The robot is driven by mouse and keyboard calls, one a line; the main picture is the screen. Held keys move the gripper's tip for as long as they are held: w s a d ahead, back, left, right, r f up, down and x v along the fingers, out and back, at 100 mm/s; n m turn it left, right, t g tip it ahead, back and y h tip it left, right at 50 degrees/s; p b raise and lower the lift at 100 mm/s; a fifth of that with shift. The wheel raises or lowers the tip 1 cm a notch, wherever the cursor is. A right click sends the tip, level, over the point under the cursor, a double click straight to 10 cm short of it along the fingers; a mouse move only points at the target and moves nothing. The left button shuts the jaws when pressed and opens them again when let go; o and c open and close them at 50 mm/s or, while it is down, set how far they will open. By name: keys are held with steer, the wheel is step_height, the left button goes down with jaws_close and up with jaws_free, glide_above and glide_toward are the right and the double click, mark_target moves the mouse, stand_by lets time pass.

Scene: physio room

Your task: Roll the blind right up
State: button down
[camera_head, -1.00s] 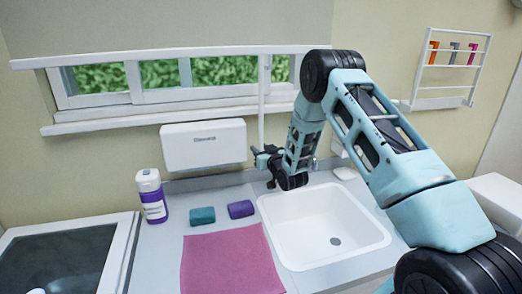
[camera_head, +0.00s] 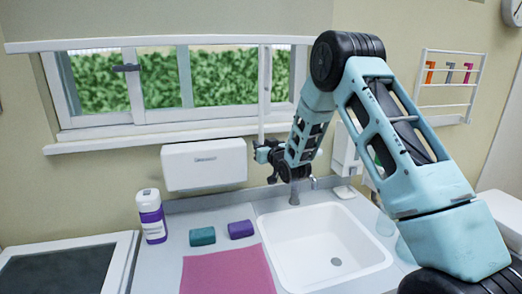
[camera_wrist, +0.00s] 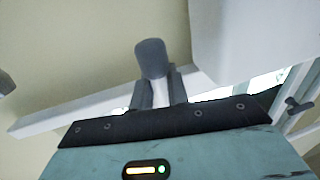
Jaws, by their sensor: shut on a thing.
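The cream roller blind (camera_head: 165,18) covers the top of the window, with its pale bottom bar (camera_head: 165,44) just above the bare panes. A thin white rod (camera_head: 262,95) hangs in front of the window down to my gripper (camera_head: 262,152). My gripper is shut on a grey handle (camera_wrist: 152,58), which stands up between the fingers in the wrist view. The handle's join to the rod is hidden. The top of the blind is out of view.
A wall rack (camera_head: 447,86) hangs at right.

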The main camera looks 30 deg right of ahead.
steer(key=c, duration=1.4)
jaws_free()
steer(key=shift+c, duration=0.2)
steer(key=shift+s, duration=0.1)
steer(key=s+a+b, duration=0.1)
steer(key=s+b, duration=0.5)
steer(key=s, duration=1.1)
steer(key=shift+a, duration=0.25)
steer(key=shift+s, duration=0.1)
